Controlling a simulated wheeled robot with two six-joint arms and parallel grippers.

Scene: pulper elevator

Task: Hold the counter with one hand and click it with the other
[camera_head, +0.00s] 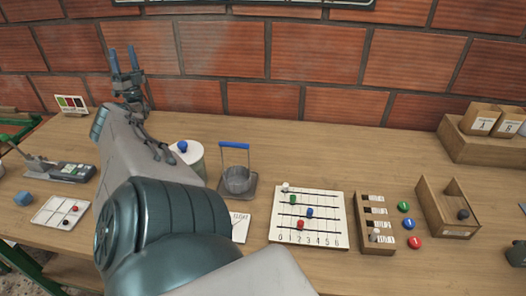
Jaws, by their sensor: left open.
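No thing in view is plainly a click counter. A dark grey device with a small display (72,171) lies at the left of the table; I cannot tell whether it is the counter. A dark object (517,253) at the right edge is cut off and unclear. My left arm crosses the near left of the table and hides part of it. My left gripper (123,60) is open and empty, with its blue-tipped fingers pointing up in front of the brick wall, apart from these objects. My right gripper is not in view.
A white canister with a blue knob (190,158) and a metal cup with a blue handle (236,180) stand mid-table. A bead board (335,222), slotted wooden box (376,246), coloured discs (409,224) and wooden trays (434,214) occupy the right. The back middle (340,140) is clear.

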